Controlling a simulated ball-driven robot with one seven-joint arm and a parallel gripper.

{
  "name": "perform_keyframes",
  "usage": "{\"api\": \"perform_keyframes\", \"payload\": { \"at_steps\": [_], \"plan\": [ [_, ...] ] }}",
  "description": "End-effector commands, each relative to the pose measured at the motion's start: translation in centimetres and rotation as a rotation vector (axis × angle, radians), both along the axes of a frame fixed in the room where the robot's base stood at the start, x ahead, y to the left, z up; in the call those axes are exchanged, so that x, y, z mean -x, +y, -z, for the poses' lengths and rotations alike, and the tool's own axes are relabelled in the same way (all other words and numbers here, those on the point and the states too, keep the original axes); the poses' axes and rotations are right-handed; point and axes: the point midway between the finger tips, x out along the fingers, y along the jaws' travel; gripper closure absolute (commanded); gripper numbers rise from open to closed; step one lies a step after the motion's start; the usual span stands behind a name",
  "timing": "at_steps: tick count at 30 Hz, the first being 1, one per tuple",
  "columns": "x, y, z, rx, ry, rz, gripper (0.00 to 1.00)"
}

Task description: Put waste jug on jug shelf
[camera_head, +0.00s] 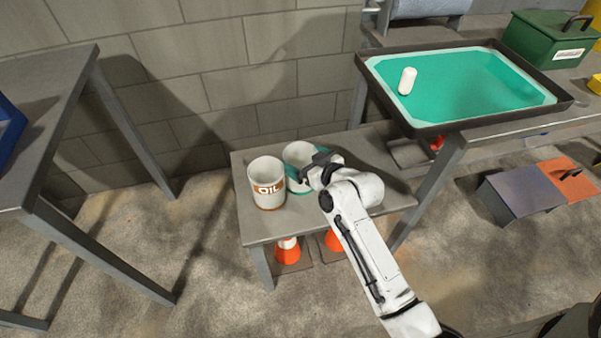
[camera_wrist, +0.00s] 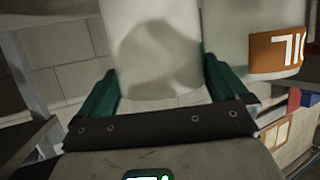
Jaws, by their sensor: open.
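A white jug with a teal band (camera_head: 297,155) stands upright on a low grey table (camera_head: 262,229). My gripper covers part of it and its label cannot be read, so I cannot confirm that it is the waste jug. My gripper (camera_head: 315,168) is at its right side. In the wrist view my open gripper (camera_wrist: 160,82) has its green fingers on either side of a plain white jug (camera_wrist: 150,40); contact cannot be told. A white jug with a brown-orange OIL label (camera_head: 266,184) stands close to its left. Which surface is the jug shelf is not marked.
A workbench holds a black-rimmed teal tray (camera_head: 466,126) with a white cylinder (camera_head: 407,81) in it. A green toolbox (camera_head: 545,42) is behind. Orange-and-white cones (camera_head: 287,250) stand under the low table. A grey table (camera_head: 45,130) is at left, with open floor between.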

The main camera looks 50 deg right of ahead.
Motion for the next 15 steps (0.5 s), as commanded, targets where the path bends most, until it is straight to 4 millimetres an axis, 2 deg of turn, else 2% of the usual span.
{"api": "perform_keyframes", "payload": {
  "at_steps": [4,15],
  "plan": [
    [0.02,0.0,-0.02,0.0,0.0,0.0,0.02],
    [0.05,0.0,-0.01,0.0,0.001,0.0,0.37]
  ]
}}
